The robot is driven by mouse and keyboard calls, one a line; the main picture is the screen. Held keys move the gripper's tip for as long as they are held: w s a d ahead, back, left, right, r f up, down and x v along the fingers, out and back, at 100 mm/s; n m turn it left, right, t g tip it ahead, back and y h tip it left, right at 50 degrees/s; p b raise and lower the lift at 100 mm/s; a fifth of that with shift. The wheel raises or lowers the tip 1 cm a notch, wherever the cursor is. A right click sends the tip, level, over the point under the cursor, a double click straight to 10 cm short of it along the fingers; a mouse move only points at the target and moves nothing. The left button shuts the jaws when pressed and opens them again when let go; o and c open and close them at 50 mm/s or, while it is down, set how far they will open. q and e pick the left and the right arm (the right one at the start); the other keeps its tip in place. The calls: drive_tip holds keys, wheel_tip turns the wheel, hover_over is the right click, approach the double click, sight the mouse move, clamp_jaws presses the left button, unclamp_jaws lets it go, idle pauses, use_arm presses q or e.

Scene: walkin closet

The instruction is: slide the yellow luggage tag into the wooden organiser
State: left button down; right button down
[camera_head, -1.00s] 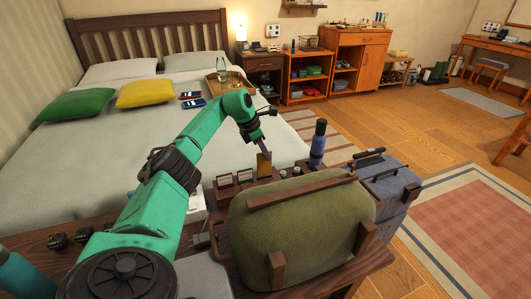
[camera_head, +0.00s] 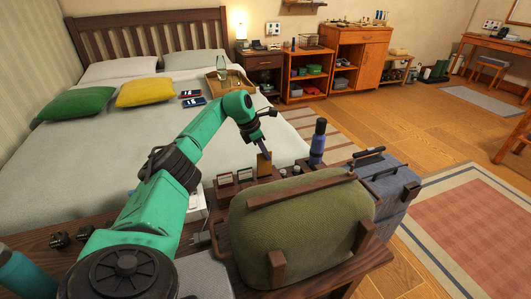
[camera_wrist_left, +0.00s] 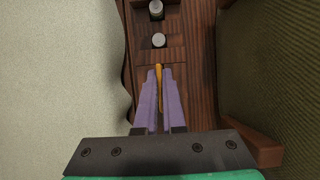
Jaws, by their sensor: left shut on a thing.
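The yellow luggage tag (camera_head: 264,165) stands upright in the grip of my left gripper (camera_head: 267,153), above the wooden organiser (camera_wrist_left: 174,25) behind the green chair back. In the left wrist view the tag (camera_wrist_left: 158,74) is a thin yellow edge between the purple fingers of the left gripper (camera_wrist_left: 159,78). It is over a wooden compartment, in front of a divider. The tag's lower end is hidden, so I cannot tell how deep it sits. My right gripper is not in view.
The green padded chair (camera_head: 300,215) stands close in front of the organiser. A blue bottle (camera_head: 318,142) stands upright to the right of the tag. Small round-topped items (camera_wrist_left: 158,40) occupy the organiser's farther part. The bed (camera_head: 110,165) lies behind.

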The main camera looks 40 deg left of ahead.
sight(265, 164)
use_arm(q)
drive_tip(key=shift+f, duration=0.7)
idle(0.6)
drive_tip(key=shift+r, duration=0.1)
drive_tip(key=shift+f+b, duration=0.95)
drive_tip(key=shift+f, duration=0.95)
idle(0.5)
drive_tip(key=c, duration=0.9)
unclamp_jaws()
drive_tip(key=shift+c, duration=0.2)
